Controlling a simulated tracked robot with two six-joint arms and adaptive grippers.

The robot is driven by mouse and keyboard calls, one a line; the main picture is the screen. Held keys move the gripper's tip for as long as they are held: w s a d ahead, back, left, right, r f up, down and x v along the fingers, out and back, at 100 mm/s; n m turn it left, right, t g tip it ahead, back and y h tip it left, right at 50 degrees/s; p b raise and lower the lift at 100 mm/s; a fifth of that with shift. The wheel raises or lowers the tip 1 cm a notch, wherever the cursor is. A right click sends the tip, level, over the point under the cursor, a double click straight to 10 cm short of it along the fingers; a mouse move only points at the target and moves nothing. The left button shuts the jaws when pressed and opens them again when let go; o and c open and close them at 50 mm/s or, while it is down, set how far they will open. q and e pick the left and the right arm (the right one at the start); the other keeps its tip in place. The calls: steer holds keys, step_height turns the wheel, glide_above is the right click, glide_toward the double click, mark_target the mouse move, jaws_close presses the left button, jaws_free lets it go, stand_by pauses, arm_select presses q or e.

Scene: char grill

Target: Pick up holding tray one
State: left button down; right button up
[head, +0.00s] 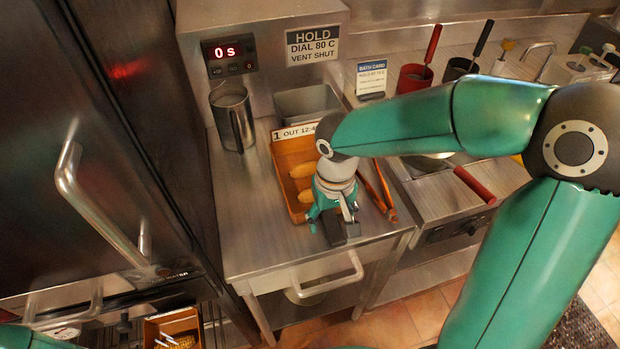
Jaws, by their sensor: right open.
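Holding tray one is an orange-brown tray (281,172) on the steel counter, with a white card at its back end reading "1 OUT 12:4", cut off by my arm. Several yellow-brown pieces of food lie in it. My right gripper (338,235) is over the tray's front right end, pointing down and towards the counter's front edge. It is open. My arm and gripper hide the tray's right side, and I cannot tell whether the fingers touch the rim. Of my left arm only a teal piece shows at the bottom left corner; its gripper is not in view.
A steel jug (232,115) stands left of the tray and a grey metal pan (306,101) behind it. Red tongs (383,190) lie close to its right. A dark oven door with a handle (85,200) borders the left. Another tray (172,325) sits low at bottom left.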

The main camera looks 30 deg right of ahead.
step_height(320, 180, down, 2)
steer(key=shift+f, duration=0.1)
jaws_close()
stand_by(0.4)
